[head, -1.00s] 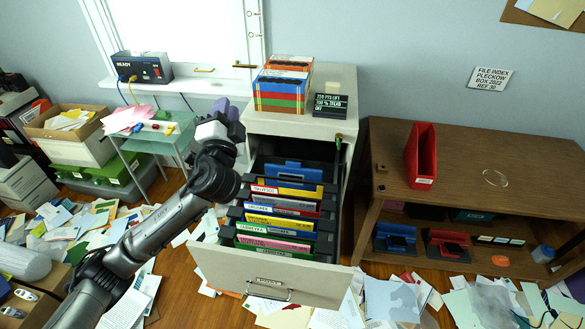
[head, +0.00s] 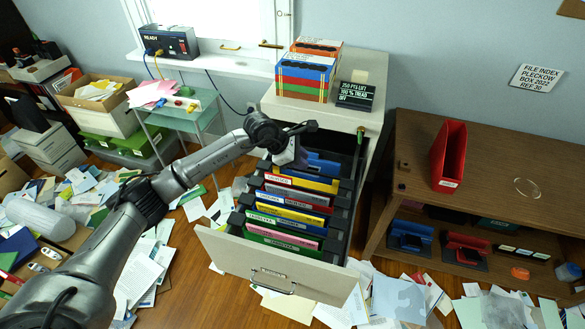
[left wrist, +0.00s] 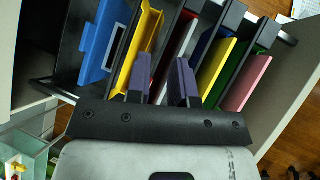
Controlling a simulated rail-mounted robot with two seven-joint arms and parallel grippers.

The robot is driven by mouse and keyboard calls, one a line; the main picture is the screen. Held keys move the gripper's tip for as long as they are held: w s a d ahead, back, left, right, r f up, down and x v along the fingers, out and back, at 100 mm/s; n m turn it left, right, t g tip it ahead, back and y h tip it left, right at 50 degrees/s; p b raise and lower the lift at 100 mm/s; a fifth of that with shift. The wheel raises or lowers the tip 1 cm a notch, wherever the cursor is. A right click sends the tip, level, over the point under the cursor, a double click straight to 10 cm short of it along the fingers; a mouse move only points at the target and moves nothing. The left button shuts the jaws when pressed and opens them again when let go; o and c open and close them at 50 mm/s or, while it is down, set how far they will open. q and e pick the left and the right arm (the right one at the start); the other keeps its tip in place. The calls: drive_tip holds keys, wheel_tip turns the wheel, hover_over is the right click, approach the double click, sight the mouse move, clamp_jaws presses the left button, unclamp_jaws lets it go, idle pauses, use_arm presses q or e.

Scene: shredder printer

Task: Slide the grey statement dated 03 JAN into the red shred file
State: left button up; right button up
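A tall red file (head: 448,155), open at the top, stands on the brown desk at the right; I take it as the shred file. My left gripper (head: 290,158) is over the back part of the open cabinet drawer, pointing down at the folders. In the left wrist view my left gripper (left wrist: 162,82) has its two fingers apart, above a red folder and a pale grey edge (left wrist: 183,45). I cannot tell whether anything is between the fingertips. No 03 JAN date is legible, so I cannot pick out the statement. My right gripper is out of view.
The pulled-out drawer (head: 275,265) holds several coloured folders and a blue one (head: 325,168) at the back. Colourful boxes (head: 306,75) and a black sign (head: 355,95) stand on the cabinet. Papers cover the floor. The desk top right of the red file is mostly clear.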

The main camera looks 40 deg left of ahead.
sight(304, 193)
use_arm(q)
drive_tip(key=s+a+f+m+g+y, duration=0.1)
drive_tip(key=s+f+m+g, duration=0.1)
drive_tip(key=s+f+g, duration=0.15)
drive_tip(key=shift+m+t, duration=0.25)
drive_tip(key=shift+m, duration=0.05)
drive_tip(key=x, duration=1.2)
drive_tip(key=shift+f, duration=0.25)
drive_tip(key=shift+c, duration=0.2)
drive_tip(key=shift+s, duration=0.1)
clamp_jaws()
drive_tip(key=shift+r, duration=0.15)
